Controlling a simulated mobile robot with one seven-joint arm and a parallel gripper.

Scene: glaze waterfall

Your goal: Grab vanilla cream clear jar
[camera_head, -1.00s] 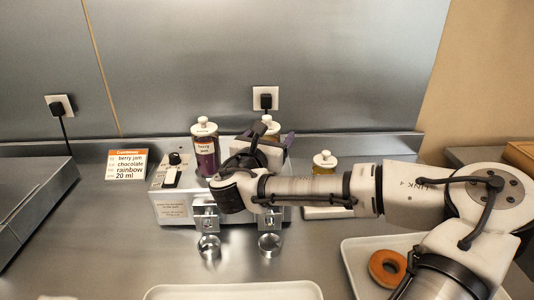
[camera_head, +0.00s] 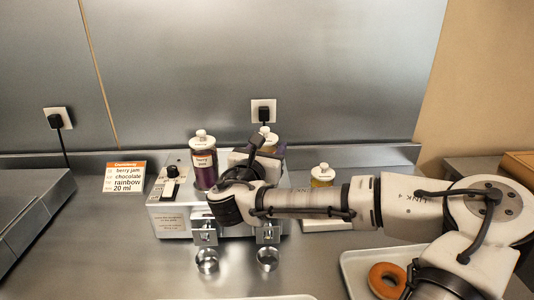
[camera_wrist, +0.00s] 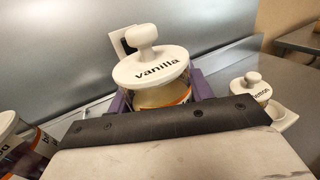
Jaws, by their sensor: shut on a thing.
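The vanilla cream jar (camera_wrist: 150,68) is clear, with a white knobbed lid marked "vanilla" and pale content. It stands between the purple fingers of my gripper (camera_wrist: 160,97) in the wrist view, and the gripper is shut on it. In the head view the jar's white lid (camera_head: 268,136) shows behind my gripper (camera_head: 268,150), at the right of the dispenser top. My wrist hides most of the jar's body there. I cannot tell whether its base is clear of the dispenser.
The berry jam jar (camera_head: 204,165) stands left of my gripper on the dispenser (camera_head: 172,222). The lemon jar (camera_head: 322,177) stands to the right on a white stand (camera_head: 328,225). A doughnut (camera_head: 387,280) lies on a tray at lower right. A recipe card (camera_head: 124,177) is at left.

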